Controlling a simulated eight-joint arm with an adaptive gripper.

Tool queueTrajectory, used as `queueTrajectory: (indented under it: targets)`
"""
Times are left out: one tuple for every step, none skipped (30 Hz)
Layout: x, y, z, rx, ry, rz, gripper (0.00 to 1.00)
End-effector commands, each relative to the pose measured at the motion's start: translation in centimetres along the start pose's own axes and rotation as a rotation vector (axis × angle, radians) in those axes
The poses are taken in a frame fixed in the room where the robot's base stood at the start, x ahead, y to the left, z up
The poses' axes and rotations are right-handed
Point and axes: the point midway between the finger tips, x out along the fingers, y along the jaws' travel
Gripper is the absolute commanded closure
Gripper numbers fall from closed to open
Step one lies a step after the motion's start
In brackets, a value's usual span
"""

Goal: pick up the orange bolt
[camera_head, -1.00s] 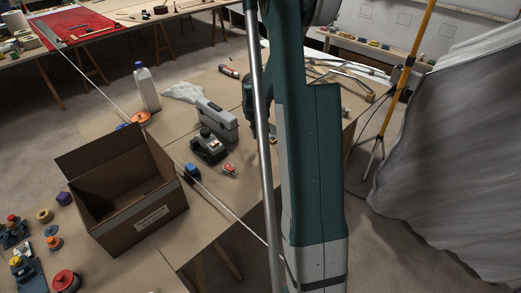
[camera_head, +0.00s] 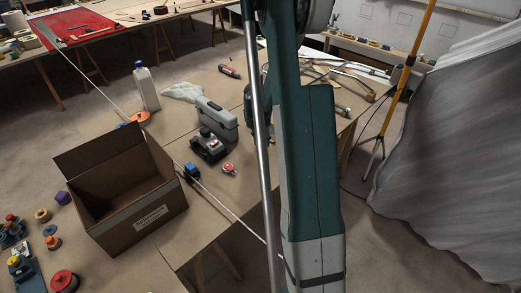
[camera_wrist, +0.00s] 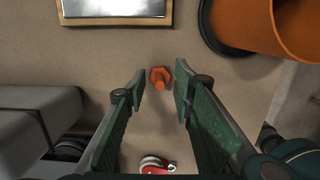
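The orange bolt (camera_wrist: 160,77) stands on the brown tabletop in the wrist view, its hexagonal head and shank seen from above. My gripper (camera_wrist: 161,84) is open, with its two green fingers on either side of the bolt in the picture. A gap shows between the bolt and each finger. How far the fingertips are above the table is hard to tell. In the head view my arm covers that part of the table, and the bolt and fingertips are hidden.
A large orange cylindrical thing (camera_wrist: 292,28) is close at upper right, a framed panel (camera_wrist: 115,10) at the top. A grey case (camera_wrist: 40,115) lies left, a red-and-white item (camera_wrist: 157,165) below. An open cardboard box (camera_head: 140,218) stands left in the head view.

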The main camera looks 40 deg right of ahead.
Motion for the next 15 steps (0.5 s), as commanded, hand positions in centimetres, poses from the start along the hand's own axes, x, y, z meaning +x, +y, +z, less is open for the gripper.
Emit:
queueTrajectory:
  targets:
    - [0.38, 0.02, 0.02, 0.000, 0.000, 0.000, 0.74]
    - [0.52, 0.02, 0.02, 0.000, 0.000, 0.000, 0.74]
    - [0.64, 0.02, 0.02, 0.000, 0.000, 0.000, 0.74]
    - [0.70, 0.02, 0.02, 0.000, 0.000, 0.000, 0.74]
    - [0.73, 0.02, 0.02, 0.000, 0.000, 0.000, 0.74]
    - [0.74, 0.01, 0.02, 0.000, 0.000, 0.000, 0.74]
    - [0.73, 0.01, 0.02, 0.000, 0.000, 0.000, 0.74]
    - [0.72, 0.01, 0.02, 0.000, 0.000, 0.000, 0.74]
    - [0.71, 0.00, 0.02, 0.000, 0.000, 0.000, 0.74]
    - [0.71, 0.00, 0.02, 0.000, 0.000, 0.000, 0.74]
    - [0.71, 0.00, 0.02, 0.000, 0.000, 0.000, 0.74]
    - [0.71, 0.00, 0.02, 0.000, 0.000, 0.000, 0.74]
    - [0.70, 0.00, 0.01, 0.000, 0.000, 0.000, 0.74]
    - [0.70, 0.00, 0.01, 0.000, 0.000, 0.000, 0.74]
    - [0.70, 0.00, 0.01, 0.000, 0.000, 0.000, 0.74]
